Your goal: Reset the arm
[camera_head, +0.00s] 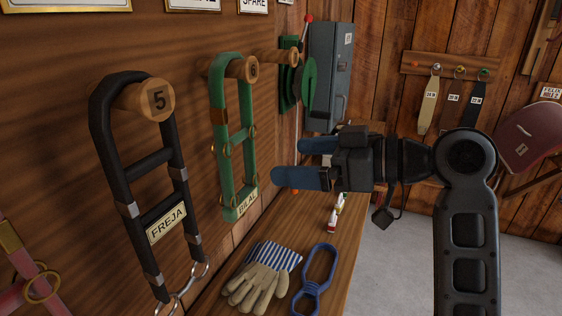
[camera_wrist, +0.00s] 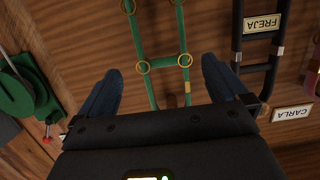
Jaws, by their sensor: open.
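My gripper (camera_head: 302,162) points left toward the wooden wall in the head view, its two blue fingers apart and nothing seen between them. It is to the right of the green halter (camera_head: 220,140), which hangs on a round wooden peg (camera_head: 252,70) and bears a BILAL tag. In the wrist view the two fingers (camera_wrist: 158,85) stand wide apart, with the green halter (camera_wrist: 148,67) beyond them. I cannot tell the exact gap to it. My arm reaches in from the right of the head view.
A black halter (camera_head: 153,165) with a FREJA tag hangs on peg 5 at left. Below, a wooden bench (camera_head: 335,270) holds gloves (camera_head: 262,278) and a blue looped item (camera_head: 315,280). A grey metal box (camera_head: 330,75) is on the wall behind. Floor at right is clear.

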